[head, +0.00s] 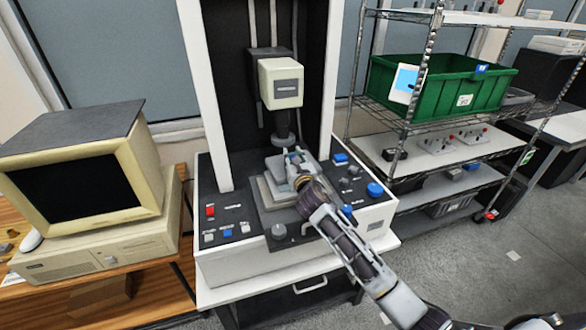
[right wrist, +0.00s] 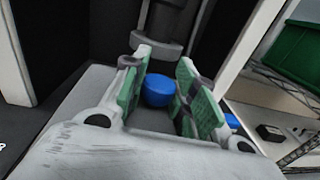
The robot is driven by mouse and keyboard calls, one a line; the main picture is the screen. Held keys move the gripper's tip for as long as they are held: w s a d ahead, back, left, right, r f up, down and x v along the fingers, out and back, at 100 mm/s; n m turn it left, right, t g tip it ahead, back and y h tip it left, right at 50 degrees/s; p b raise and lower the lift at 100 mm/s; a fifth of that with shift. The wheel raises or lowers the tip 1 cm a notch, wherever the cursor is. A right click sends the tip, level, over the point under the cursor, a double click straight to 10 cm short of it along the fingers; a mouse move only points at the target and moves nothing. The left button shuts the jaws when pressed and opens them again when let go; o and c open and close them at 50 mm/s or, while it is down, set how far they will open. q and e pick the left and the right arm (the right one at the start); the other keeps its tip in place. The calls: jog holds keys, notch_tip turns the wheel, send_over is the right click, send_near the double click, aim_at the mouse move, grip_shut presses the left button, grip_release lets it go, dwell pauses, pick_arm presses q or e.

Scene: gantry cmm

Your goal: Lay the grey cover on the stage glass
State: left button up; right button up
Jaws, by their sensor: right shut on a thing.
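My right gripper (head: 293,162) reaches in from the lower right over the stage of the measuring machine, under its probe head. In the right wrist view its two green-padded fingers (right wrist: 163,95) stand on either side of a round blue knob (right wrist: 157,90) and are shut on it. The knob appears to belong to the grey cover (head: 275,164), a light grey piece at the gripper, partly hidden by it. The pale stage plate (head: 262,192) lies below; its glass is mostly hidden. I cannot tell whether the cover touches it. My left gripper is not in view.
The probe head (head: 281,83) and its dark lower end (head: 283,128) hang close above the gripper. White columns flank the stage. The console has a red switch (head: 210,211) and a blue knob (head: 375,189). A monitor (head: 80,180) stands left; a shelf with a green bin (head: 440,88) stands right.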

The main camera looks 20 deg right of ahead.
jog(key=shift+f, duration=0.15)
jog(key=shift+f, duration=1.9)
jog(key=shift+f+b, duration=0.2)
jog(key=shift+b, duration=0.15)
jog(key=o, duration=1.1)
jog(key=shift+r, duration=0.2)
jog(key=shift+s+a+b, duration=0.15)
jog(key=shift+s, duration=2.85)
jog(key=shift+s+a+b, duration=0.1)
jog(key=shift+s+b, duration=0.05)
jog(key=shift+s, duration=2.85)
